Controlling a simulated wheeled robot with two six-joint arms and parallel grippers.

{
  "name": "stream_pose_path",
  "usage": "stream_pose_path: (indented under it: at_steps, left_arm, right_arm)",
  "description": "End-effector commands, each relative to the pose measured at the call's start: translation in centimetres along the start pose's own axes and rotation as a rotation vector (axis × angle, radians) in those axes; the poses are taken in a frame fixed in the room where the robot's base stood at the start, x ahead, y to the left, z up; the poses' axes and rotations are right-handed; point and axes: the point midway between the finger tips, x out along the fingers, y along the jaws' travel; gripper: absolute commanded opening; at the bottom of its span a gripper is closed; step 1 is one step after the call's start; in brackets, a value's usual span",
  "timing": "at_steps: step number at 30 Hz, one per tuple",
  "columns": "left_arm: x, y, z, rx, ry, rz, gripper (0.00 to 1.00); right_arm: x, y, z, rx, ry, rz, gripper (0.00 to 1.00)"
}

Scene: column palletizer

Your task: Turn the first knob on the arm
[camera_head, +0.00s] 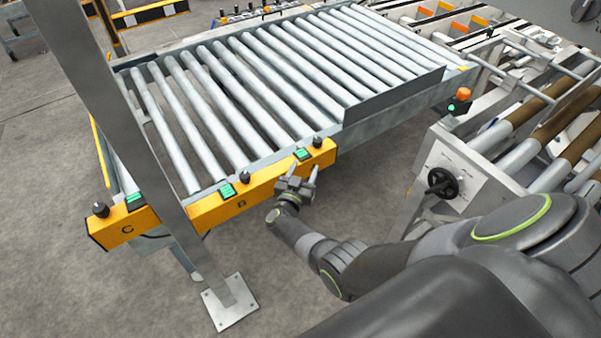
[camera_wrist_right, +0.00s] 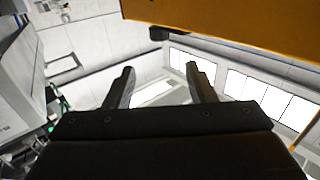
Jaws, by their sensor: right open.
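A yellow control arm (camera_head: 270,184) marked B runs along the front edge of the roller conveyor. It carries a black knob (camera_head: 317,142) near its right end and another black knob (camera_head: 245,177) further left. A separate yellow panel marked C (camera_head: 120,228) has its own black knob (camera_head: 99,209). My right gripper (camera_head: 300,172) is open and appears empty, close in front of the arm's right part, below the right knob. In the right wrist view, my fingers (camera_wrist_right: 161,76) are apart, with a yellow panel (camera_wrist_right: 230,25) above and a small dark part (camera_wrist_right: 165,33) at its edge. My left gripper is out of view.
Green-lit switches (camera_head: 303,154) sit beside the knobs. A grey post (camera_head: 130,120) stands at the left, crossing in front of the yellow panels. A machine with a black handwheel (camera_head: 442,183) is at the right. The roller conveyor (camera_head: 250,85) is empty.

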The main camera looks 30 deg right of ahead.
Motion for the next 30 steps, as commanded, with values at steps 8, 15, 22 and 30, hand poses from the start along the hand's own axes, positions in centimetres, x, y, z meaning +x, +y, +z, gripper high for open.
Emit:
stream_pose_path:
  at_steps: [8, 15, 22, 30]
  left_arm:
    - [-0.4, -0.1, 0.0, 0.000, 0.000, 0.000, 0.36]
    - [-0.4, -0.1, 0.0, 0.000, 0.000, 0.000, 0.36]
    - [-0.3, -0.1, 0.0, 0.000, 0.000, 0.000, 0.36]
    - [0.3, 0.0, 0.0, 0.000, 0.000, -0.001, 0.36]
  right_arm:
    - [-3.0, 0.0, 0.0, 0.001, 0.001, 0.001, 0.50]
    - [-3.1, 0.0, 0.0, 0.000, 0.001, 0.001, 0.50]
    - [-3.5, 0.5, 1.3, -0.013, -0.010, -0.044, 0.50]
    - [-10.0, 5.4, 14.2, -0.136, -0.260, -0.440, 0.50]
